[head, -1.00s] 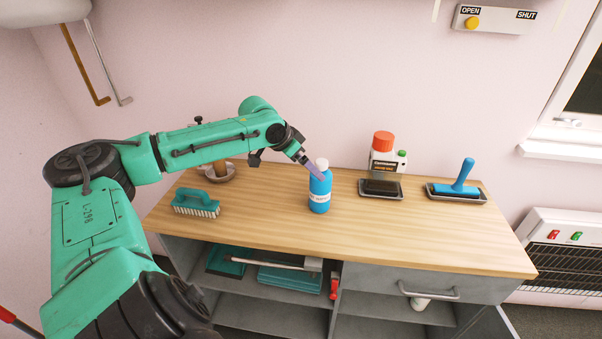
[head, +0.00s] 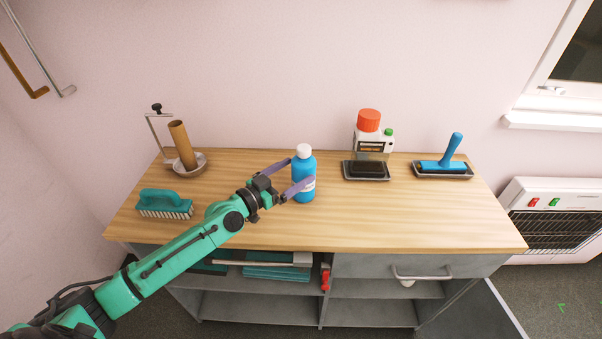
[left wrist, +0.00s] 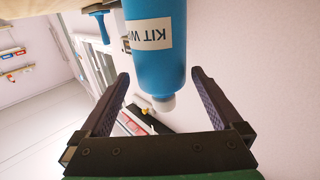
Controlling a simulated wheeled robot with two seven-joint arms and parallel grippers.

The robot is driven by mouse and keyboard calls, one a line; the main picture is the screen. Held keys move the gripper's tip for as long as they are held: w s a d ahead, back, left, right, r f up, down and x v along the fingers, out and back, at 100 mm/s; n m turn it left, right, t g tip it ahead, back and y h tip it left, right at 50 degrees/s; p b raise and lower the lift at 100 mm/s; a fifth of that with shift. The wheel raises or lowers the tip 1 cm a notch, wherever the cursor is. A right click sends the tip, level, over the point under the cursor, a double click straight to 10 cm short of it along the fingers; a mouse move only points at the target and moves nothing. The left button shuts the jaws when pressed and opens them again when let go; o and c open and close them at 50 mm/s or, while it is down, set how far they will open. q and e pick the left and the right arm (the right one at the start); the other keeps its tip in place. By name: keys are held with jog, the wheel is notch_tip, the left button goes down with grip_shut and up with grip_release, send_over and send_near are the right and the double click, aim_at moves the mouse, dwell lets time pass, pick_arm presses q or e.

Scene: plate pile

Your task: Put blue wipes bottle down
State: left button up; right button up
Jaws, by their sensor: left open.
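The blue wipes bottle (head: 304,175) with a white cap stands upright on the wooden worktop (head: 400,225), near its middle. My left gripper (head: 291,175) is open, with its purple fingers on either side of the bottle in the head view. In the left wrist view the bottle (left wrist: 155,50) shows upside down, with part of its label and its white cap. The open left gripper (left wrist: 160,85) has a finger on each side there, with visible gaps to the bottle near the cap. My right gripper is not in view.
A teal brush (head: 164,204) and a cardboard-tube holder (head: 183,147) stand at the left. A red-capped dispenser (head: 370,140) and a blue roller (head: 442,160) on trays stand at the right. The worktop's front right is clear. A cabinet door (head: 490,310) hangs open below.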

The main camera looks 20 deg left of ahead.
aim_at(312, 160)
pick_arm(q)
jog(key=p+x, duration=0.1)
jog(key=x, duration=0.5)
jog(key=shift+w+d+r, duration=0.1)
jog(key=shift+w, duration=0.2)
jog(key=shift+w+d, duration=0.1)
jog(key=shift+w, duration=0.05)
grip_shut()
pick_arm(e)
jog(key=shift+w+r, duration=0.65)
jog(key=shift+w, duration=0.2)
